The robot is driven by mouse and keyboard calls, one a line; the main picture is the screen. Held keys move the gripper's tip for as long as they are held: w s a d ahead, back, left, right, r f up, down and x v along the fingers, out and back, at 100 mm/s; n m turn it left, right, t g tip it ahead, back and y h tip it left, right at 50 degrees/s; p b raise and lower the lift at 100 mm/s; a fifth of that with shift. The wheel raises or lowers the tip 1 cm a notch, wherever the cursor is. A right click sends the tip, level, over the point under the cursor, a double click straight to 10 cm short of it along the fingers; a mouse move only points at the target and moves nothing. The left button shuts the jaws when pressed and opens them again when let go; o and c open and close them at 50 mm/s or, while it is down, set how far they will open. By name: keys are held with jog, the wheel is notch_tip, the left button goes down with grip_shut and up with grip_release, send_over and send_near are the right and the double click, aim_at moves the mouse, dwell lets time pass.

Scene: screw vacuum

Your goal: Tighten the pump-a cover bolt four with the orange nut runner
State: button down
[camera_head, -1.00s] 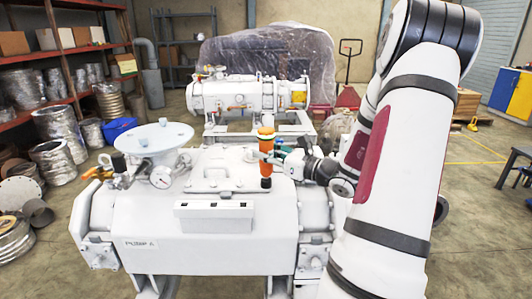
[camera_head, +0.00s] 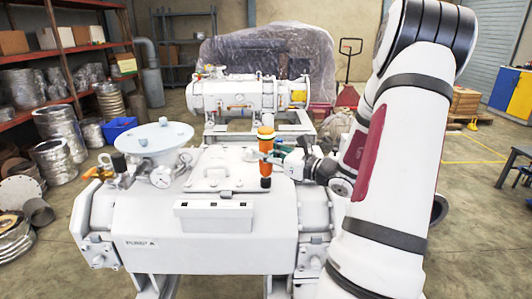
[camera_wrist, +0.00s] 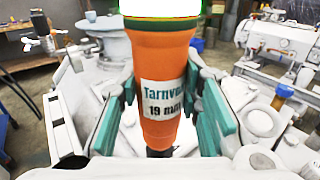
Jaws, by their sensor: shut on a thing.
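The orange nut runner (camera_head: 266,158) stands upright over the right side of the pump-a cover (camera_head: 222,168) in the head view. My gripper (camera_head: 283,156) is shut on it from the right. In the wrist view the nut runner (camera_wrist: 160,85) fills the middle, with a white label reading "19 mm". The green finger pads (camera_wrist: 160,115) lie on both sides of its body. Its dark lower tip (camera_wrist: 160,152) points down at the cover. Whether the tip touches a bolt is hidden. Cover bolt four cannot be told apart in these views.
The pump-a body (camera_head: 200,245) carries a round white flange (camera_head: 153,140) and a gauge (camera_head: 162,177) on its left. A grey box (camera_head: 213,208) sits on its front. A second pump (camera_head: 235,95) stands behind. Shelves (camera_head: 70,60) with metal parts line the left.

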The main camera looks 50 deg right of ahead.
aim_at(273, 139)
jog(key=shift+f, duration=0.3)
dwell(0.9)
jog(key=shift+r, duration=0.1)
jog(key=shift+r+p, duration=1.85)
jog(key=shift+r, duration=0.65)
